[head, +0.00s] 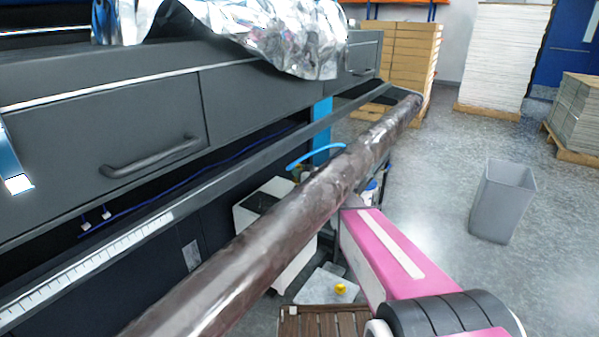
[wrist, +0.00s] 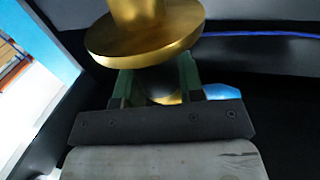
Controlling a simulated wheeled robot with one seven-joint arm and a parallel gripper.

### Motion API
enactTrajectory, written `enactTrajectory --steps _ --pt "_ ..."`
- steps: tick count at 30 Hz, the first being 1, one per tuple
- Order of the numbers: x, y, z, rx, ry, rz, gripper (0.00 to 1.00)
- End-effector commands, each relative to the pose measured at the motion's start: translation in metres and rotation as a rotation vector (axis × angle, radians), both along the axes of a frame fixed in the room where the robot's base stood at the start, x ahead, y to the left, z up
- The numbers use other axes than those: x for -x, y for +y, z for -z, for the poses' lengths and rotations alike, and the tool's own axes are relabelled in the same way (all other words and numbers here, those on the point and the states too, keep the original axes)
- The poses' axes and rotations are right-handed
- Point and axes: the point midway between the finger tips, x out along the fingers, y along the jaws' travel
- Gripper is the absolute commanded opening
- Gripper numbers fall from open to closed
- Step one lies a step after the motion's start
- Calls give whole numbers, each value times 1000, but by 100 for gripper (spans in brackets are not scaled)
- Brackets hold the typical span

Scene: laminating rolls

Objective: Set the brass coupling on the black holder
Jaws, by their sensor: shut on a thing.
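The brass coupling (wrist: 148,38), with a wide round flange and a narrower neck above it, fills the top middle of the wrist view. My gripper (wrist: 158,78) is shut on it, with green-lined fingers on both sides just below the flange. The lower part of the coupling between the fingers is mostly hidden. In the head view the gripper and coupling are hidden behind the long brown roll; only my pink arm shows. I cannot pick out the black holder for sure in either view.
The long brown roll (head: 270,225) runs diagonally in front of the dark machine (head: 95,125). A wooden slatted crate (head: 335,322) lies low at the front. A grey bin (head: 503,200) stands on open floor at right.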

Motion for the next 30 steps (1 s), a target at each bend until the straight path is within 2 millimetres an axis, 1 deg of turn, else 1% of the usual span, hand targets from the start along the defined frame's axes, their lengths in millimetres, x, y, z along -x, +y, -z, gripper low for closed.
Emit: enactTrajectory --steps 19,20,21,22,30 --pt "0 0 11 -1 0 0 5" --pt "0 0 11 -1 1 1 39" --pt "0 0 11 -1 1 1 52" --pt "0 0 11 -1 1 0 61" --pt "0 0 11 -1 1 0 61"
